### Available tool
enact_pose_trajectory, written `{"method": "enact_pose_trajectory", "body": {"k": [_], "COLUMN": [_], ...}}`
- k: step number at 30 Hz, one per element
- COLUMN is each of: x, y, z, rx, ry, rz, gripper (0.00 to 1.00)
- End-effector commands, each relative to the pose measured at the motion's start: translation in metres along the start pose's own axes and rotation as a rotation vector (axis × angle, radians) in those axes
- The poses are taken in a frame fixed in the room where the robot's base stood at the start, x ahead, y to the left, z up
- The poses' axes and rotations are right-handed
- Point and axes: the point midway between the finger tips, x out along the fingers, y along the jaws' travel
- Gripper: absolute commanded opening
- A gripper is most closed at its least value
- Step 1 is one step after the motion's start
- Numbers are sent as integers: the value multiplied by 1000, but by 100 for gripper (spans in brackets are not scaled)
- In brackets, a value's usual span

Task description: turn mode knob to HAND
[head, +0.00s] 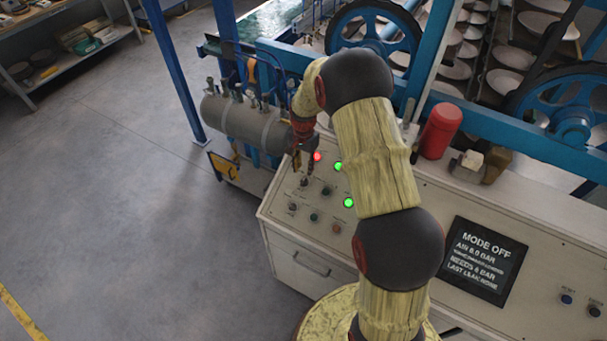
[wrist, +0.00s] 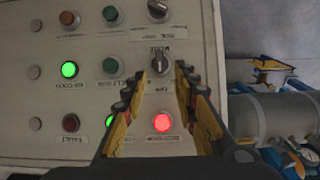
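The control panel (head: 272,208) has lamps, buttons and dark selector knobs. In the wrist view one dark knob (wrist: 160,63) lies between the tips of my gripper (wrist: 160,74), whose two fingers are apart, with a visible gap on each side of the knob. A second dark knob (wrist: 157,9) is at the top edge. The labels are upside down and too blurred to tell surely which knob is the mode knob. In the head view my gripper (head: 303,166) points down over the panel's far left part. The screen (head: 482,260) reads MODE OFF.
A red lamp (wrist: 162,122) and a green lamp (wrist: 69,70) are lit. A grey tank (head: 245,122) with valves lies just beyond the panel's left end. A red cylinder (head: 440,130) stands at the panel's back.

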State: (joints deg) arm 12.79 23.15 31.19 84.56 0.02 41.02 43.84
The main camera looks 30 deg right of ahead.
Motion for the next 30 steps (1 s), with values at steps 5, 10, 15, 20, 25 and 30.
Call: {"method": "enact_pose_trajectory", "body": {"k": [5,10,15,20,25,30], "x": [29,52,66,69,69,69], "y": [2,1,1,0,0,0], "z": [2,1,2,1,1,1], "rx": [-1,-2,-2,-2,-2,-2], "ry": [-5,-2,-2,-1,-1,-1], "rz": [5,2,2,1,1,1], "gripper": [29,29,29,29,28,19]}}
